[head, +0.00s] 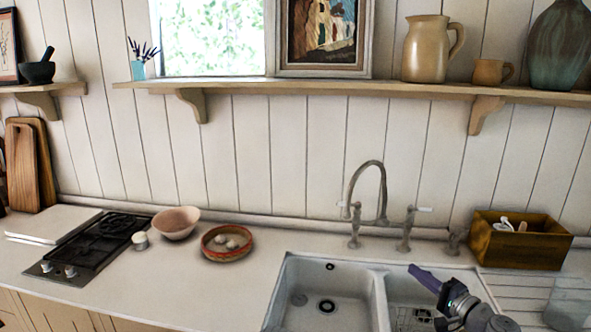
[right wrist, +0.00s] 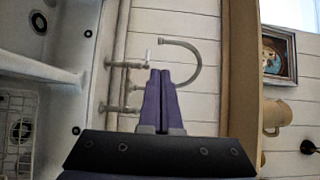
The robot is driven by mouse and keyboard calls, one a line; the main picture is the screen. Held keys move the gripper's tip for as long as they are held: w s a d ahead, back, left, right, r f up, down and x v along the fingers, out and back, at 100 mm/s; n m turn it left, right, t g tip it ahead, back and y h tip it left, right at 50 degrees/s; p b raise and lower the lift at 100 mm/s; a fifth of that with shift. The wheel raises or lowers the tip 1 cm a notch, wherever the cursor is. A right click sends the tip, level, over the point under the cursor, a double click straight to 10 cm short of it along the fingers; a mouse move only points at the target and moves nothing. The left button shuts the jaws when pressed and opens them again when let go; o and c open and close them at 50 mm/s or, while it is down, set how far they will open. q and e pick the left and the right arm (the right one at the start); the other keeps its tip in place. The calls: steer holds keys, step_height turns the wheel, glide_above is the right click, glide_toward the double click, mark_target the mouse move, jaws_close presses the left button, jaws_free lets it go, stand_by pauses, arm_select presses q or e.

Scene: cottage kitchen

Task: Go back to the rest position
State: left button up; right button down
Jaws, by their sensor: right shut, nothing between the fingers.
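My right gripper (head: 426,277) is over the right basin of the white sink (head: 283,285) in the head view. Its purple fingers are together with nothing between them. In the right wrist view the same shut fingers (right wrist: 160,85) point toward the plank wall and the tap (right wrist: 190,62). My left gripper is not in view.
The tap (head: 367,190) rises behind the sink. A wooden box (head: 520,245) stands to its right. A bowl (head: 176,222), a basket (head: 227,243) and a hob (head: 95,245) are at the left. A shelf (head: 330,88) with jugs runs above. Counter near the basket is clear.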

steer(key=s+a+f+n+g, duration=0.2)
steer(key=a+f+n+g, duration=0.15)
steer(key=a, duration=0.35)
steer(key=s+a+f+n+g+y, duration=0.1)
steer(key=s+a+f+n+g, duration=0.15)
steer(key=a+f, duration=0.3)
steer(key=s+a+f+n+g, duration=0.1)
steer(key=a+f+n+g, duration=0.2)
steer(key=a, duration=0.4)
steer(key=s+a+f+n+g+h, duration=0.2)
steer(key=s+f+n+g+h, duration=0.1)
steer(key=s+f+h, duration=0.2)
steer(key=s+a+f+n+g+h, duration=0.3)
steer(key=s+f+n+g+h, duration=0.1)
steer(key=s, duration=0.6)
steer(key=shift+a+f+h, duration=0.25)
steer(key=shift+f+h, duration=0.15)
steer(key=shift+h, duration=0.5)
